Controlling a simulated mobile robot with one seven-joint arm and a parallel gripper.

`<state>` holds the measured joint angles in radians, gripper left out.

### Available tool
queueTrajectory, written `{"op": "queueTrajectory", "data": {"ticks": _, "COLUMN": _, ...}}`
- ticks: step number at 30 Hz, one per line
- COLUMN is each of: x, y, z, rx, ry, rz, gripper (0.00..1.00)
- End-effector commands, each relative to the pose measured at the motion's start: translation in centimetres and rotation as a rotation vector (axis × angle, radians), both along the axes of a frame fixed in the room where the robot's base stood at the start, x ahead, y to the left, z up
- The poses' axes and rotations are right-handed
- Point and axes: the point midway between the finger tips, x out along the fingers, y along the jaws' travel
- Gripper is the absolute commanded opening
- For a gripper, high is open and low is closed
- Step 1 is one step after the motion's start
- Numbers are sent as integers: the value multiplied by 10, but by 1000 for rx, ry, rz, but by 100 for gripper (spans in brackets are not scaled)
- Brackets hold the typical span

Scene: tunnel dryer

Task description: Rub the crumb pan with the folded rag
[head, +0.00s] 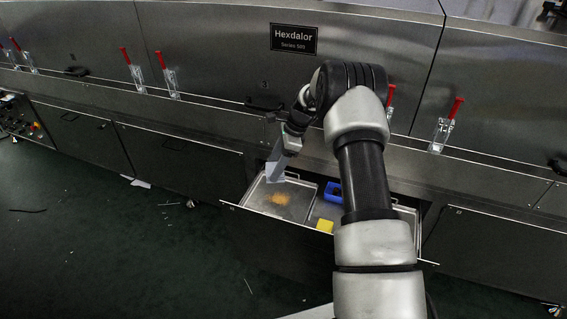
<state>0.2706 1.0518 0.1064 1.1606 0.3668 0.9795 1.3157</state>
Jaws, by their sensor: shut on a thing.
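The crumb pan (256,198) is a shallow metal tray in the left part of an open drawer. A patch of orange-yellow crumbs (280,198) lies near its middle. My gripper (286,153) is over the pan's back edge, pointing down, and is shut on the folded rag (275,173). The rag is pale grey-blue and hangs below the fingers, over the back left part of the pan. I cannot tell whether its lower edge touches the pan. The fingertips are small and partly hidden by the rag.
Right of the pan, the drawer (270,219) holds a blue bin (332,191) and a yellow block (325,226). My arm hides much of its right side. Red-handled clamps (447,125) line the machine front. The green floor at left has scattered scraps (138,183).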

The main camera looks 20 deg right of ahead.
Motion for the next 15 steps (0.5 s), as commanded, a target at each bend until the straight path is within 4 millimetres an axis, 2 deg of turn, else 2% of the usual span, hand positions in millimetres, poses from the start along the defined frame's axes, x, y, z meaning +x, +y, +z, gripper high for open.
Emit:
{"op": "queueTrajectory", "data": {"ticks": 1, "x": 9, "y": 3, "z": -14, "rx": 0, "ry": 3, "rz": -98, "gripper": 32}}
{"op": "queueTrajectory", "data": {"ticks": 6, "x": 41, "y": 6, "z": -50, "rx": -2, "ry": 2, "rz": -454, "gripper": 32}}
{"op": "queueTrajectory", "data": {"ticks": 15, "x": 85, "y": 13, "z": -101, "rx": -4, "ry": -1, "rz": -960, "gripper": 32}}
